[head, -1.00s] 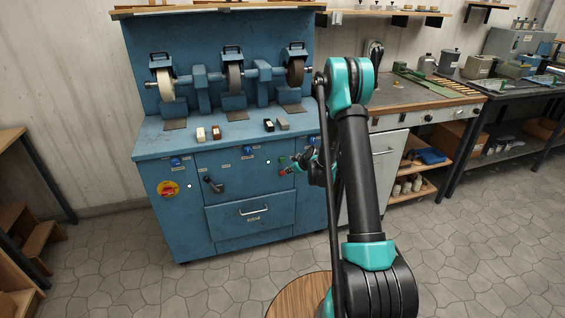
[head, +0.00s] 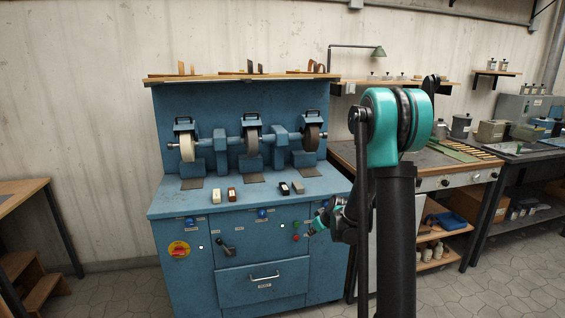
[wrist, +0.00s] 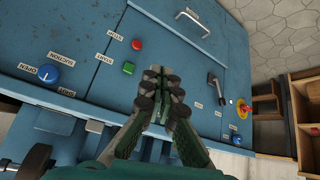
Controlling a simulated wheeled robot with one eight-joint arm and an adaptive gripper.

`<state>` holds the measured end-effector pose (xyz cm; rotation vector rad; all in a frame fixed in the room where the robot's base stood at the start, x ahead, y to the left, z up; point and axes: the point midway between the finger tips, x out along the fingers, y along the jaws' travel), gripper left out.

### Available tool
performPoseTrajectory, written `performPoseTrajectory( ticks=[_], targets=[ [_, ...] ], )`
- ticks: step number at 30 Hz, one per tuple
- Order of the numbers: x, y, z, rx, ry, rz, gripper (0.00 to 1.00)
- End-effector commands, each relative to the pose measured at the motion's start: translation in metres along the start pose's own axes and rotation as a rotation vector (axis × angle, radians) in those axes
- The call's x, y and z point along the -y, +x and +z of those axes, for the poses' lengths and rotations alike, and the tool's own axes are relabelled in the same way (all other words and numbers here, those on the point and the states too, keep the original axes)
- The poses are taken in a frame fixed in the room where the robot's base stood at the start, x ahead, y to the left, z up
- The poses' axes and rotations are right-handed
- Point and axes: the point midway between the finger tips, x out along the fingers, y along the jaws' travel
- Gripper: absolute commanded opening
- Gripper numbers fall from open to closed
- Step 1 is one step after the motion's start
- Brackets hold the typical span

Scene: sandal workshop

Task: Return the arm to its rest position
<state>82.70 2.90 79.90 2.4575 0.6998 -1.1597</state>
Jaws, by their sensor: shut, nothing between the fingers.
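My arm rises at the right of the head view, with its teal and black elbow (head: 398,125) high in front of the back wall. My gripper (head: 319,222) shows small in the head view, in front of the right part of the blue machine and partly hidden by my arm. In the wrist view my gripper (wrist: 162,75) is shut, its dark fingertips together with nothing between them. It is in front of the machine's panel; the exact gap cannot be told.
The blue grinding machine (head: 262,250) has three wheels, a drawer handle, a lever (wrist: 214,87), a red button (wrist: 136,44) and a green button (wrist: 128,68). A workbench (head: 450,183) stands at the right, a wooden table (head: 28,182) at the left.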

Motion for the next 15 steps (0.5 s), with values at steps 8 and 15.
performPoseTrajectory(
  ticks=[8, 15],
  targets=[
    [0.036, -0.089, 0.046, 0.101, 0.16, 0.035, 0.0],
    [0.07, -0.151, 0.101, 0.182, 0.303, 0.085, 0.0]
  ],
)
